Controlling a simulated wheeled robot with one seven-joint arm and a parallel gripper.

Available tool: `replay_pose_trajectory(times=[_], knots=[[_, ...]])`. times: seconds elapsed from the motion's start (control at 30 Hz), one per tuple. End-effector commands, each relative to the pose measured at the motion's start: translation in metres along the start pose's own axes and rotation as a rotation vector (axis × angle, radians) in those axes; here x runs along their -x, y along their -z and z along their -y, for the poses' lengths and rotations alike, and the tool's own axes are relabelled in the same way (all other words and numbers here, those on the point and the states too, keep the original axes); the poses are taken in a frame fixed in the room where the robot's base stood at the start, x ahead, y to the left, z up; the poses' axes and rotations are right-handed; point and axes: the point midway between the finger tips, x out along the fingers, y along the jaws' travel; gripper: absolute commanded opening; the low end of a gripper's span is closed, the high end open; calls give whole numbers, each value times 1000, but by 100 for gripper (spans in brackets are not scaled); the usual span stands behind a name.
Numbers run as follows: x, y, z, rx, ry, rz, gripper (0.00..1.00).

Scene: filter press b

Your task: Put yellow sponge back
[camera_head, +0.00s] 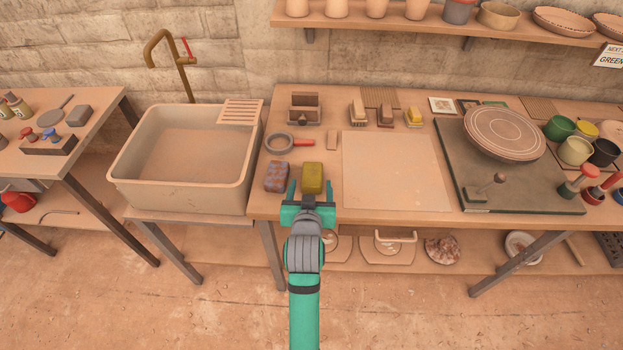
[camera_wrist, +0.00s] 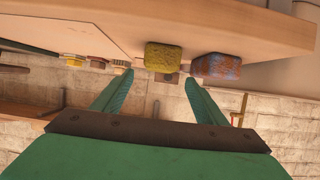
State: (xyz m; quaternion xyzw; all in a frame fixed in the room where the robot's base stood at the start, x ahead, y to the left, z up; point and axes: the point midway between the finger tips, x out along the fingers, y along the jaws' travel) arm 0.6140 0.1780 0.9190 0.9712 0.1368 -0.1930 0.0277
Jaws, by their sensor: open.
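The yellow sponge (camera_head: 312,177) lies on the wooden worktable near its front left, just beyond my gripper (camera_head: 308,190). In the wrist view the yellow sponge (camera_wrist: 164,57) appears between and beyond the two green fingers. My gripper (camera_wrist: 158,90) is open and empty, and its fingers look apart from the sponge. A patterned reddish-blue block (camera_head: 276,177) lies just left of the sponge, and it also shows in the wrist view (camera_wrist: 216,66). From these views I cannot tell which spot belongs to the sponge.
A sink (camera_head: 186,160) with a slatted rack (camera_head: 242,111) stands to the left. Behind the sponge are a round dish with a red handle (camera_head: 280,143) and a wooden box (camera_head: 304,108). A pale board (camera_head: 395,170) lies right of the sponge, before a wheel plate (camera_head: 505,133).

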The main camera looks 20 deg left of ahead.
Motion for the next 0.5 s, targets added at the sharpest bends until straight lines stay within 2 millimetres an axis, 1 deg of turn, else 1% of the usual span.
replay_pose_trajectory(times=[0.03, 0.2, 0.33, 0.5], knots=[[10, 0, 0, 0, 0, 0, 66], [33, 0, 0, 0, 0, 0, 66], [42, 0, 0, 0, 0, -1, 66], [46, -2, -1, 0, -1, 0, 66]])
